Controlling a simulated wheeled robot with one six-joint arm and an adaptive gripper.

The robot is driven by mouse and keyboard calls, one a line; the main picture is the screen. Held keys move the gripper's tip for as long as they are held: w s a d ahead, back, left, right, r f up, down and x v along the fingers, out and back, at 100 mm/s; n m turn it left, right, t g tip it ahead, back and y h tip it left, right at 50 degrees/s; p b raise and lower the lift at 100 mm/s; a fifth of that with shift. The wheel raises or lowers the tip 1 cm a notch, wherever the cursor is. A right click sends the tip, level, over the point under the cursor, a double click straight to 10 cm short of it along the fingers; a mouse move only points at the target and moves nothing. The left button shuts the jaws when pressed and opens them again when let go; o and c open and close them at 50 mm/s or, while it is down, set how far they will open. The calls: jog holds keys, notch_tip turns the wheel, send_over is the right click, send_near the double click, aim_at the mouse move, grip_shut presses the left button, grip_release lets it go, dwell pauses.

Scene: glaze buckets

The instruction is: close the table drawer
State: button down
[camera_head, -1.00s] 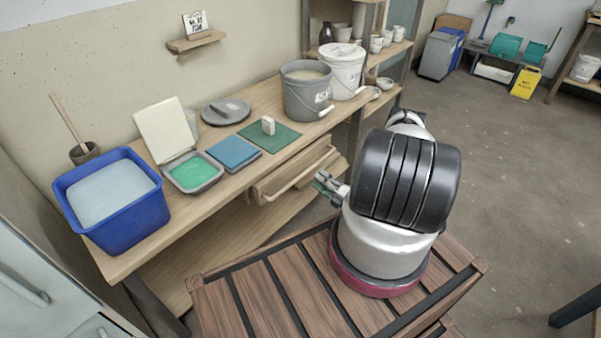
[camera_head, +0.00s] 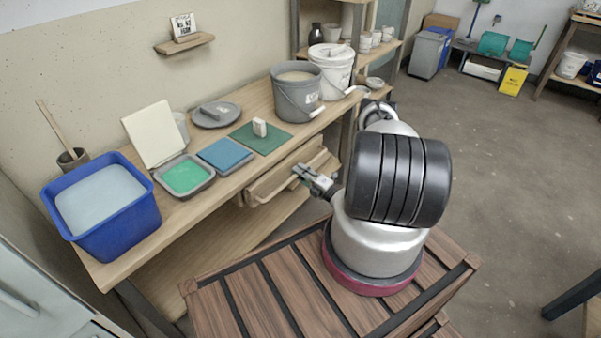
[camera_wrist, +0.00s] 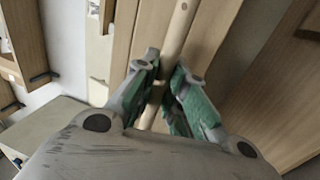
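The table drawer (camera_head: 285,173) is under the wooden worktable (camera_head: 215,187), and its front stands out a little from the table's edge. Its long pale bar handle (camera_head: 268,193) runs along the front. My gripper (camera_head: 302,172) is at the right part of this handle. In the wrist view, the two green-padded fingers of my gripper (camera_wrist: 166,65) are apart, with the handle bar (camera_wrist: 180,25) running between them. I cannot tell whether either finger touches the bar. The drawer's inside is mostly hidden from the head view.
On the table are a blue tub (camera_head: 105,225), a green-filled tray (camera_head: 185,178), a blue slab (camera_head: 225,155), a grey bucket (camera_head: 297,98) and a white bucket (camera_head: 333,70). A slatted wooden surface (camera_head: 265,300) lies below my arm. Open floor is at the right (camera_head: 510,190).

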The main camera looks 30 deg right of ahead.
aim_at(292, 167)
jog(key=x, duration=0.4)
jog(key=shift+w+f, duration=0.1)
jog(key=shift+f, duration=0.35)
jog(key=c, duration=1.5)
grip_release()
jog(key=shift+w, duration=0.15)
jog(key=shift+o, duration=0.2)
jog(key=v, duration=1.2)
